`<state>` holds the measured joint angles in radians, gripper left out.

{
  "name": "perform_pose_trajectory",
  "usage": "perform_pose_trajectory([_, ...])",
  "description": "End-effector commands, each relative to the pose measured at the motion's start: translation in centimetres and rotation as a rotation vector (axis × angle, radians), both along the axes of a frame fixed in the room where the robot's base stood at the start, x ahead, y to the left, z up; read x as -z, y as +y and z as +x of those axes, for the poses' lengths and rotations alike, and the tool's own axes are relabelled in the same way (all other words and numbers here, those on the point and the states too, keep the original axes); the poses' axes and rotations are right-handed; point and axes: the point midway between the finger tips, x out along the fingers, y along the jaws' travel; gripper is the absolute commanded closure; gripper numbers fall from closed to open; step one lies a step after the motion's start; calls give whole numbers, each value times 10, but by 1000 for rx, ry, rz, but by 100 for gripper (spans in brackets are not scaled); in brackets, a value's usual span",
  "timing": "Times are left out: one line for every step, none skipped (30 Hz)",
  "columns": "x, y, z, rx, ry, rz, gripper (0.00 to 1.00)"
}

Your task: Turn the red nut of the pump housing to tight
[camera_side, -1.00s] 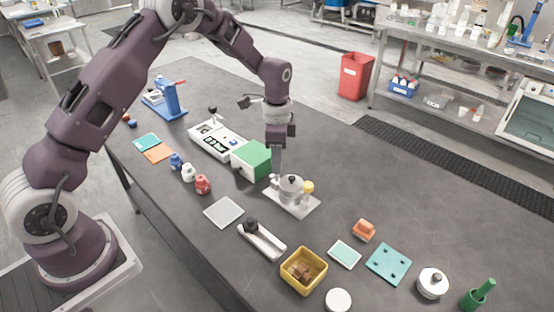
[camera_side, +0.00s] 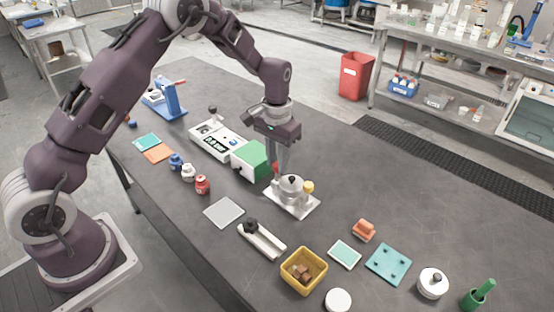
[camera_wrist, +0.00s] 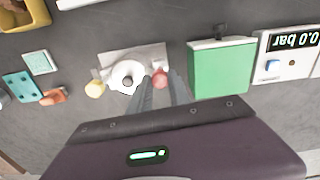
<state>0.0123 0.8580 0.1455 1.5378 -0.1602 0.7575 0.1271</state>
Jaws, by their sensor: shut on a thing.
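The red nut (camera_wrist: 160,79) is on the opposite side, mostly covered by my fingers in the side view. My gripper (camera_wrist: 161,92) points down with one finger on each side of the red nut and is shut on it. How tight the nut is cannot be seen.
Small red (camera_side: 202,185), white and blue bottles stand farther left. A yellow bin (camera_side: 303,271) is in front.

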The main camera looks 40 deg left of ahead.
Motion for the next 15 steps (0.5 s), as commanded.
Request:
perform_pose_trajectory([-1,0,0,-39,0,1,100])
perform_pose_trajectory([-1,0,0,-67,-1,1,100])
perform_pose_trajectory([-1,0,0,-104,-1,1,100])
perform_pose_trajectory([-1,0,0,-130,-1,0,100])
perform_pose_trajectory([-1,0,0,-156,-1,0,100])
perform_pose_trajectory([-1,0,0,-190,-1,0,100])
perform_pose_trajectory([-1,0,0,-215,-1,1,100])
perform_pose_trajectory([-1,0,0,-238,-1,1,100])
perform_pose_trajectory([-1,0,0,-268,-1,0,100])
perform_pose_trajectory([-1,0,0,-291,-1,0,100])
perform_pose_trajectory([-1,0,0,-312,-1,0,100])
perform_pose_trajectory([-1,0,0,-339,-1,0,100])
perform_pose_trajectory([-1,0,0,-358,-1,0,100])
perform_pose_trajectory([-1,0,0,-375,-1,0,100])
perform_pose_trajectory([-1,0,0,-398,-1,0,100])
